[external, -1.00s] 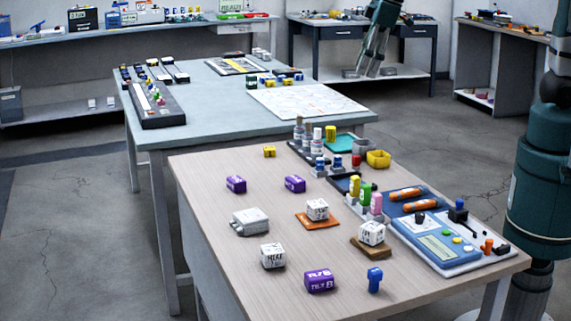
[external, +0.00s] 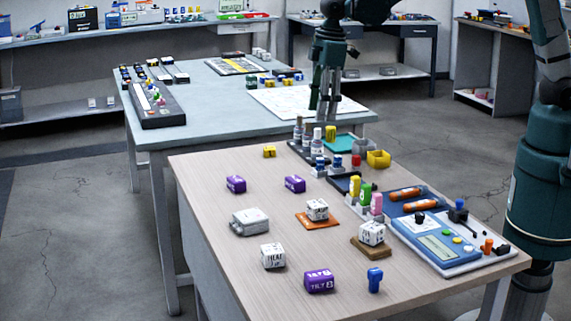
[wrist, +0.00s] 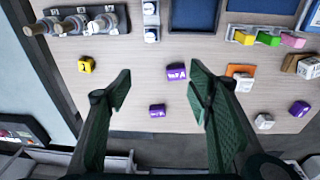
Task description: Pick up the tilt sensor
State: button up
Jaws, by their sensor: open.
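Several small blocks lie on the wooden table. Three are purple: the front one (external: 320,281) has white lettering that reads TILT, one (external: 294,184) lies mid-table, and one (external: 236,184) lies farther left; lettering on these two is too small to read surely. In the wrist view the purple blocks show between the fingers, one higher (wrist: 176,73) and one lower (wrist: 157,111), and a third at the right (wrist: 299,108). My gripper (external: 325,108) points down, open and empty, high over the far edge of the table. Its spread fingers (wrist: 160,88) show in the wrist view.
White cubes (external: 273,256) and a grey block (external: 250,222) share the table, one cube on an orange pad (external: 317,221). A yellow block (external: 269,152) lies at the back left. Bottles (external: 308,138) and a blue meter panel (external: 435,240) line the right side.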

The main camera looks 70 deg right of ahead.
aim_at(295, 178)
jog(key=w+a+f, duration=0.1)
jog(key=a+f, duration=0.2)
jog(key=f, duration=0.1)
jog(key=w+a+f+n+g, duration=0.1)
jog(key=a+f, duration=0.2)
jog(key=f, duration=0.1)
jog(key=w+a+f+n, duration=0.1)
jog(key=a+f, duration=0.2)
jog(key=f, duration=0.1)
jog(key=shift+w, duration=0.15)
jog(key=shift+f+b, duration=0.4)
jog(key=shift+f, duration=0.9)
jog(key=shift+f, duration=0.1)
jog(key=shift+w+f+b, duration=0.15)
jog(key=shift+f+b, duration=0.2)
jog(key=shift+f, duration=0.9)
jog(key=shift+w+f+b, duration=0.1)
jog(key=shift+f+b, duration=0.2)
jog(key=shift+f, duration=0.95)
jog(key=c, duration=1)
